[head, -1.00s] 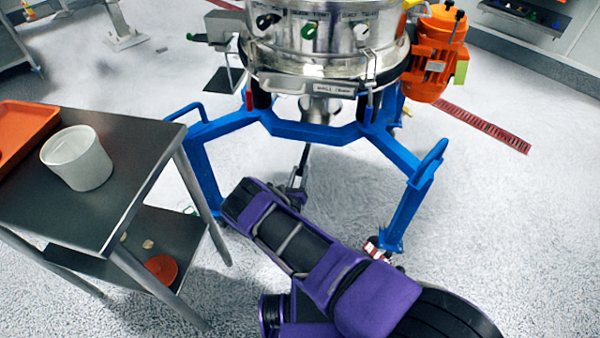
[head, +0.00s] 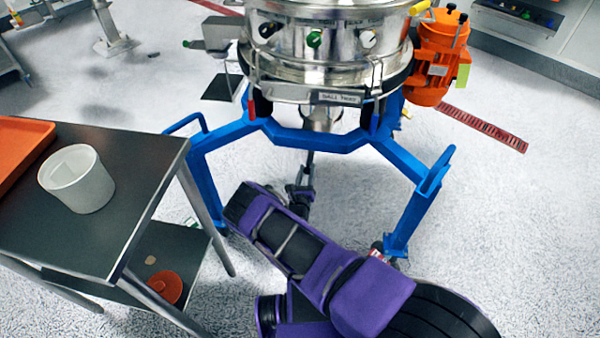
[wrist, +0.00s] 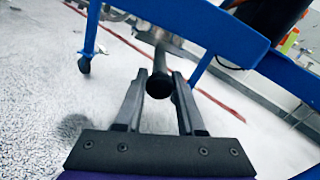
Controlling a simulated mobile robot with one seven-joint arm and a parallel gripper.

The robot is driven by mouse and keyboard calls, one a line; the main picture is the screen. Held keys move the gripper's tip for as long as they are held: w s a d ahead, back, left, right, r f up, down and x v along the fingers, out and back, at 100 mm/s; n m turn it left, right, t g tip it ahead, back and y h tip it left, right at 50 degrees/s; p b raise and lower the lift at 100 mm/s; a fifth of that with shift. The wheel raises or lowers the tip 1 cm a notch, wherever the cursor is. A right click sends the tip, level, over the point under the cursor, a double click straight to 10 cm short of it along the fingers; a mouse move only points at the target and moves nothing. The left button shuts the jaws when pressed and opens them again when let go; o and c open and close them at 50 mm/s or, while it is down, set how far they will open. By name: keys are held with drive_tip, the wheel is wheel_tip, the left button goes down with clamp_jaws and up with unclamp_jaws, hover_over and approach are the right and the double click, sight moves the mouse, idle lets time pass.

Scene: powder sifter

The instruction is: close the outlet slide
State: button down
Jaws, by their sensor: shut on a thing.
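The powder sifter's steel outlet (head: 322,118) hangs below the drum, inside the blue frame. A dark rod-like handle (head: 310,160) reaches from under the outlet towards my arm in the head view. In the wrist view the handle ends in a round black grip (wrist: 159,84), with a steel part (wrist: 160,38) behind it. My gripper (wrist: 160,76) has its two fingers on either side of this grip and is shut on it. In the head view my gripper (head: 301,192) is small and partly hidden by my purple arm. The slide plate itself cannot be made out.
The blue frame (head: 310,138) spans above and beside my arm, with legs on both sides. A dark table (head: 120,225) with a white tub (head: 77,180) and an orange tray (head: 20,145) stands at the left. An orange motor (head: 436,62) sits at the right.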

sight(311, 154)
drive_tip(key=x, duration=0.7)
drive_tip(key=shift+f, duration=0.1)
drive_tip(key=shift+w, duration=0.25)
drive_tip(key=c, duration=0.5)
unclamp_jaws()
drive_tip(key=shift+w+d, duration=0.1)
